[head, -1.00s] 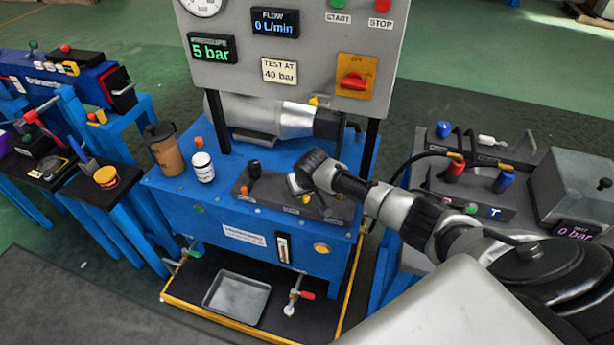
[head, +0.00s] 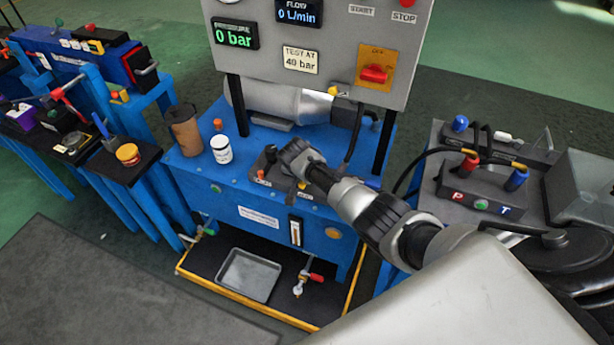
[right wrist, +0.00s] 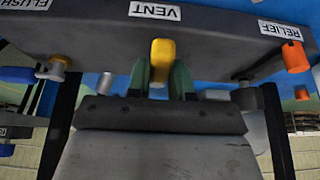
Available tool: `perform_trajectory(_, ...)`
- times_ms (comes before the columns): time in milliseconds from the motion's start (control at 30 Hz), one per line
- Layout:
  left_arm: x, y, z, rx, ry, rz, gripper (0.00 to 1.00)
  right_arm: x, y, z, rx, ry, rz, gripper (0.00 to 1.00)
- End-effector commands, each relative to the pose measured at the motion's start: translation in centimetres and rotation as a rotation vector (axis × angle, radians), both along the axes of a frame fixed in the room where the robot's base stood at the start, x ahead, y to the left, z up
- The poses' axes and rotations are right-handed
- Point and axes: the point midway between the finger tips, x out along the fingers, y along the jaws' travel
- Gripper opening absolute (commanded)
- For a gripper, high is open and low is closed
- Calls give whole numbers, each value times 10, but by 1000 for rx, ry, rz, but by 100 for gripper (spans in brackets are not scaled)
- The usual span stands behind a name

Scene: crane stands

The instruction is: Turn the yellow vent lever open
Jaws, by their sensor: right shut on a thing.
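The yellow vent lever (right wrist: 162,52) shows in the right wrist view under the white VENT label (right wrist: 155,11) on a dark block (right wrist: 215,28). My right gripper (right wrist: 160,82) has its green fingers on both sides of the lever and is shut on it. In the head view my right gripper (head: 288,160) is over the block on top of the blue power unit (head: 215,190), and hides most of the block. I cannot make out the lever's turn angle. The pressure display (head: 235,34) reads 0 bar. My left gripper is not in view.
An orange relief knob (right wrist: 295,57) and a FLUSH label (right wrist: 25,4) flank the lever. A white jar (head: 221,150) and a brown cup (head: 185,132) stand on the blue top. The grey panel (head: 330,90) stands behind my gripper. A hose block (head: 480,190) is at right.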

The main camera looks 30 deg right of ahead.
Motion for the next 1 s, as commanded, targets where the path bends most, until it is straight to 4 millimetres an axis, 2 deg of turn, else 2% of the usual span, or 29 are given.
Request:
perform_trajectory(533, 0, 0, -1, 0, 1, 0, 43, 2, 0, 1, 1, -4, -30, 0)
perform_trajectory(567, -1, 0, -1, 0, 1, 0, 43, 2, 0, 1, 1, -4, -30, 24)
perform_trajectory(700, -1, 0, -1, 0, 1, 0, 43, 2, 0, 1, 0, -4, -28, 46)
perform_trajectory(1000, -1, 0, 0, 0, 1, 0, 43, 1, 1, 1, 0, -2, -27, 47)
